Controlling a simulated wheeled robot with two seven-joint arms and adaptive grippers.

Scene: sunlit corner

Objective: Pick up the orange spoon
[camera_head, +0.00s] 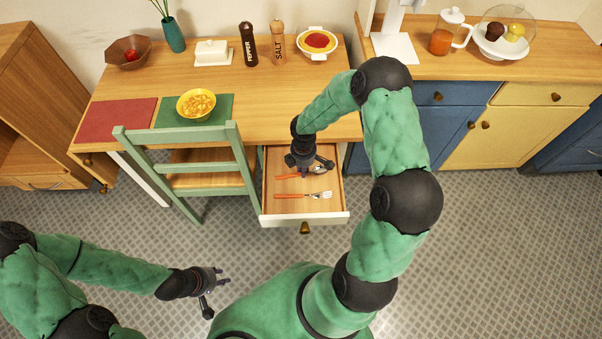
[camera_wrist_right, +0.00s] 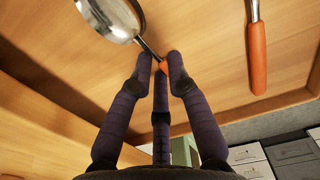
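The orange spoon lies in the open drawer (camera_head: 335,200), with a metal bowl and an orange handle (camera_head: 285,177). In the right wrist view its bowl (camera_wrist_right: 108,18) is at the upper left, and a bit of orange handle (camera_wrist_right: 164,67) shows between the fingertips. My right gripper (camera_head: 311,166) is over the spoon, fingers apart around the handle; it also shows in the right wrist view (camera_wrist_right: 161,62). Most of the handle is hidden by the fingers. I cannot tell whether they touch it. My left gripper (camera_head: 216,292) is open and empty above the floor.
An orange-handled fork (camera_head: 303,195) lies in front of the spoon; its handle (camera_wrist_right: 257,60) is to the right in the wrist view. A green chair (camera_head: 185,132) stands left of the drawer. The table (camera_head: 240,90) is above it. Blue and yellow cabinets (camera_head: 515,137) are to the right.

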